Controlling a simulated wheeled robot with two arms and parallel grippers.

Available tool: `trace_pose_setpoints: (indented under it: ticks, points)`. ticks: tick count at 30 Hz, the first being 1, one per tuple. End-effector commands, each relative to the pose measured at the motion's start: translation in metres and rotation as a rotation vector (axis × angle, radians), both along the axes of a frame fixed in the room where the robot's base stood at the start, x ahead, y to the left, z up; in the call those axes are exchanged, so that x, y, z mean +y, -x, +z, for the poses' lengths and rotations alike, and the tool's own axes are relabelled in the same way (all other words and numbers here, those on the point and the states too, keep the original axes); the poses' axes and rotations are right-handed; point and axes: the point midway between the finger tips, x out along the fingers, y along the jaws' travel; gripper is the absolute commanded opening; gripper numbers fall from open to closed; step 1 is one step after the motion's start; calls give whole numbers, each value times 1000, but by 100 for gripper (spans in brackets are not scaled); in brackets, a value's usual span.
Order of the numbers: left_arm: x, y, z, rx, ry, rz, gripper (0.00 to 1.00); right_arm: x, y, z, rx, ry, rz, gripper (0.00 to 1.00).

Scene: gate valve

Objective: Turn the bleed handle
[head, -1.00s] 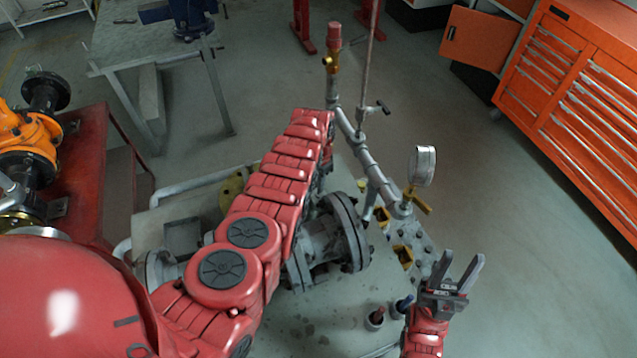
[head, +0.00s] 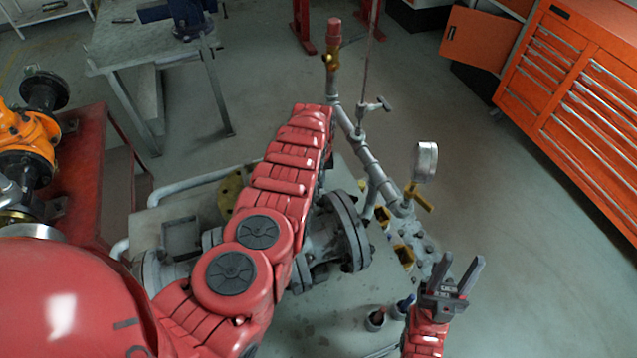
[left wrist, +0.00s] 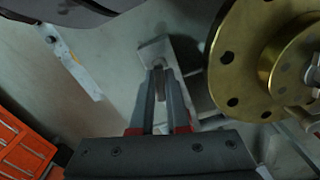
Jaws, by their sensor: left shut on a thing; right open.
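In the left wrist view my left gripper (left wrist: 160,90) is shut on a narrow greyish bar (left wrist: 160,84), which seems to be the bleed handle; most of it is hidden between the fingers. In the head view my left arm (head: 285,185) reaches over the grey valve assembly (head: 335,240), and its gripper is hidden behind the arm. My right gripper (head: 455,278) is open and empty, in front of the pipework at the right.
A gold flange (left wrist: 245,60) is close to the right of the left fingers. Pipework carries a round gauge (head: 426,160) and a small T-handle (head: 377,105). An orange cabinet (head: 580,90) stands at the right, with clear floor before it.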

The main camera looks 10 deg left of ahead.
Motion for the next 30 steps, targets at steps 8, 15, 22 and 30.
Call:
trace_pose_setpoints:
  ticks: [8,15,22,30]
  points:
    - [-1,-1,0,-3,1,152,0,0,0,-8,0,0,0,44]
    - [0,0,0,-1,1,212,0,0,0,-11,0,0,0,44]
    - [0,0,0,0,0,225,0,0,0,-11,0,0,0,44]
    - [0,0,0,-1,0,224,17,0,0,-11,0,0,0,44]
